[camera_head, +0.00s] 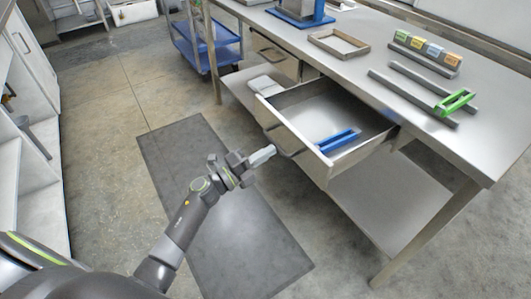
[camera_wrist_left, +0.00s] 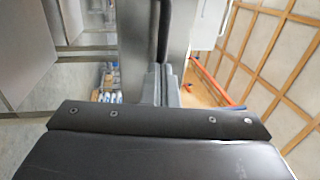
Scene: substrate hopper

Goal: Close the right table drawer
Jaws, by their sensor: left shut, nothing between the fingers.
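The right table drawer (camera_head: 306,160) is pulled out from under the steel table (camera_head: 375,65). A blue item (camera_head: 338,140) lies inside it near the front. A dark handle (camera_head: 284,143) is on the drawer front. My left gripper (camera_head: 271,152) is shut and empty, with its tip close to the handle and drawer front; I cannot tell whether it touches. In the left wrist view, the gripper fingers (camera_wrist_left: 167,85) point toward a grey panel and a dark vertical bar. My right gripper is not in view.
A left drawer (camera_head: 274,56) sits under the table farther back. A blue cart (camera_head: 205,45) stands beyond it. On the tabletop are a wooden frame (camera_head: 338,43), a green-handled item (camera_head: 455,102) and a rack of coloured blocks (camera_head: 427,52). A dark mat (camera_head: 220,215) covers clear floor.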

